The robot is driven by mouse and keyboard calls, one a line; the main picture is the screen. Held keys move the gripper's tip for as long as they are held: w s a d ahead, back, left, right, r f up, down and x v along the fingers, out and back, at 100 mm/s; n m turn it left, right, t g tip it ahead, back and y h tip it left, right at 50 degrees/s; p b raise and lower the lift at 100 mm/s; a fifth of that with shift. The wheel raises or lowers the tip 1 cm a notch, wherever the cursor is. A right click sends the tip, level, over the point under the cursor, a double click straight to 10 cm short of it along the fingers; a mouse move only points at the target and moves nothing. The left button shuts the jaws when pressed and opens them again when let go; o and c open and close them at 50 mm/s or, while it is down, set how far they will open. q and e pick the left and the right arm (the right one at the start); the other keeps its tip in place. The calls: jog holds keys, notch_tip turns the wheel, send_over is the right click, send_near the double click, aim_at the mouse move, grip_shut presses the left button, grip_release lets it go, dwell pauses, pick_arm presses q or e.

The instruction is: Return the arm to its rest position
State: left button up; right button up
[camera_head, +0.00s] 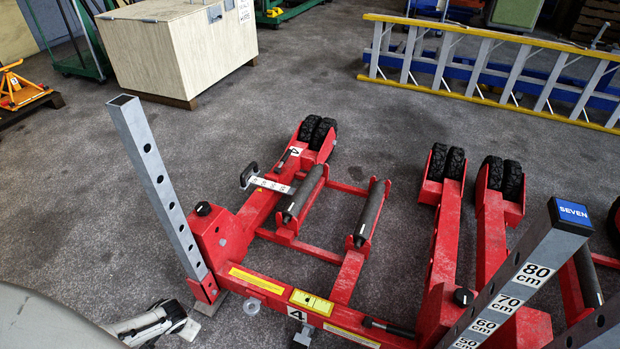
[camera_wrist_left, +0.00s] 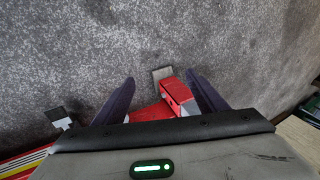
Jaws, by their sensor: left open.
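The red trolley jack (camera_head: 310,240) stands on the grey floor, with a grey upright post (camera_head: 160,190) at its left and black rollers (camera_head: 305,195) in its middle. My left gripper (camera_head: 165,325) is low at the bottom left, beside the foot of that post. In the left wrist view its two dark fingers (camera_wrist_left: 160,76) are spread apart. A red part of the jack (camera_wrist_left: 178,96) with a grey plate shows beyond and between them; I cannot tell the distance. The fingers hold nothing that I can see. My right gripper is out of view.
A second post (camera_head: 520,265) with centimetre labels and a blue "SEVEN" cap rises at the right. A pale crate (camera_head: 180,55) stands at the back left. A yellow-edged ladder (camera_head: 490,65) lies at the back right. The floor (camera_head: 85,190) left of the jack is clear.

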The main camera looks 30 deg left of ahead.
pick_arm(q)
jog(key=a+r, duration=0.2)
jog(key=a, duration=0.2)
jog(key=w+d+r+m+t+h, duration=0.1)
jog(key=d+r+m+t+h, duration=0.1)
jog(key=d, duration=0.7)
jog(key=w+d+r+m+t+h, duration=0.1)
jog(key=d+r+m, duration=0.2)
jog(key=d, duration=0.5)
jog(key=d+r+m+t+h, duration=0.3)
jog(key=d+r, duration=1.1)
jog(key=w+d+n+t+h, duration=0.15)
jog(key=d+n, duration=0.35)
jog(key=d, duration=0.6)
notch_tip(320, 180, down, 4)
jog(key=b, duration=1)
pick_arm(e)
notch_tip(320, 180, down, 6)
pick_arm(q)
notch_tip(320, 180, up, 10)
jog(key=p, duration=1.6)
jog(key=shift+s+a, duration=0.3)
jog(key=shift+s, duration=0.15)
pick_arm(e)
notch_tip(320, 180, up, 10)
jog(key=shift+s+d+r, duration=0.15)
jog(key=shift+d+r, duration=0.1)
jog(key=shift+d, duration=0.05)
